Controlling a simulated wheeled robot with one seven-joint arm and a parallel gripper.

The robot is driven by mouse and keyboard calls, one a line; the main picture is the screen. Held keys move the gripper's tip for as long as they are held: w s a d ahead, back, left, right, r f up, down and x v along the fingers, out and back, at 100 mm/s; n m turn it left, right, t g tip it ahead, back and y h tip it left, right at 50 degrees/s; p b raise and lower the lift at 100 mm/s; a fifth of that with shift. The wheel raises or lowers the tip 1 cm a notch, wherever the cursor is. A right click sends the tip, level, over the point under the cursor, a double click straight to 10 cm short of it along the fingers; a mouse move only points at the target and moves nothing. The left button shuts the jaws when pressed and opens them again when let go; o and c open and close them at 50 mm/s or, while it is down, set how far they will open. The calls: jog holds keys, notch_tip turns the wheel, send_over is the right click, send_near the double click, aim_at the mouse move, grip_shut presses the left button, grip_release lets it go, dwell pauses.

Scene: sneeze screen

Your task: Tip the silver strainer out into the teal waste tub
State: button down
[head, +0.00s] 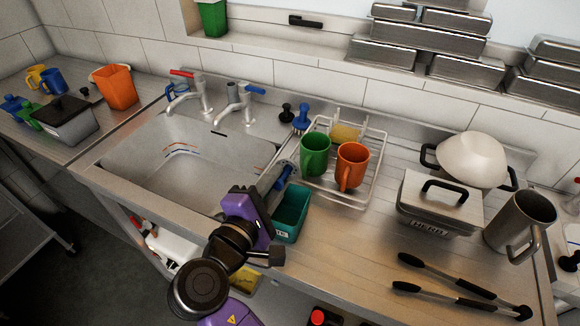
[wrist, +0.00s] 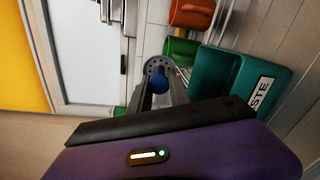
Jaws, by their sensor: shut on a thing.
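The teal waste tub (head: 292,212) stands on the counter just right of the sink's front corner. In the wrist view the tub (wrist: 222,78) is to the right, with a white label ending in "STE". My gripper (head: 278,180) is beside the tub's back left, over the sink's right edge. It is shut on a grey, perforated piece that looks like the silver strainer (head: 292,167); the strainer's holed rim also shows between the fingers (wrist: 158,92) in the wrist view (wrist: 155,66). Something blue shows at it. Its inside and most of its body are hidden.
A wire rack (head: 372,168) with a green mug (head: 315,155) and an orange mug (head: 352,166) stands close behind the tub. The sink (head: 185,160) lies left. A lidded steel container (head: 440,203) and black tongs (head: 455,290) lie right. Bare counter shows at front right.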

aim_at(285, 163)
jog(key=shift+w+r+g+p, duration=0.15)
jog(key=shift+r+g+p, duration=0.5)
jog(key=shift+p, duration=1.45)
jog(key=p, duration=0.2)
jog(key=r+g+p, duration=0.1)
jog(key=p, duration=0.2)
jog(key=shift+w+d+r+y, duration=0.15)
jog(key=shift+w+r+y, duration=0.1)
jog(key=shift+y, duration=0.15)
jog(key=shift+f+p, duration=0.1)
jog(key=shift+p, duration=0.45)
jog(key=shift+f+g, duration=0.1)
jog(key=shift+g, duration=0.15)
jog(key=shift+w, duration=0.1)
jog(key=shift+w+d+r+g+p, duration=0.1)
jog(key=shift+w+r+g+p, duration=0.05)
jog(key=shift+r+g+p, duration=0.2)
jog(key=shift+w+d+g+y, duration=0.1)
jog(key=shift+w+g+y, duration=0.2)
jog(key=shift+g+y, duration=0.55)
jog(key=shift+w+h, duration=0.1)
jog(key=shift+h, duration=0.15)
